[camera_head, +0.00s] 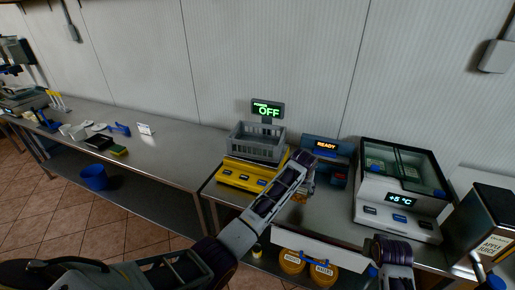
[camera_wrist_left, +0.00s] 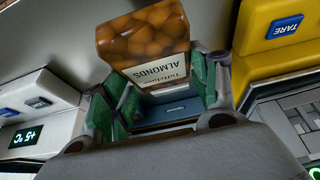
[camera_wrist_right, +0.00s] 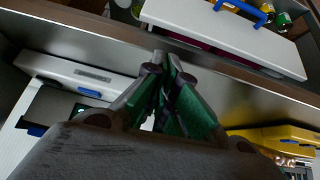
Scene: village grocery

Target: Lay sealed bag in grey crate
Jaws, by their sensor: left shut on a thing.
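The almond bag (camera_wrist_left: 143,45), brown with a white label reading "ALMONDS", is held between the green-padded fingers of my left gripper (camera_wrist_left: 160,82). In the head view the bag (camera_head: 300,198) shows small below the left gripper (camera_head: 306,172), in front of the blue sealer. The grey crate (camera_head: 256,144) stands on the yellow scale, left of and behind that gripper; its inside looks empty. Part of the crate (camera_wrist_left: 296,112) shows in the left wrist view. My right gripper (camera_wrist_right: 168,66) is shut with nothing seen in it, near the counter's front edge.
The yellow scale (camera_head: 243,175) has a display reading OFF. The blue sealer (camera_head: 327,146) reads READY. A white cooler box (camera_head: 399,222) reading +5 °C stands right of it, then an apple juice dispenser (camera_head: 487,225). Jars (camera_head: 291,262) sit below the counter front.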

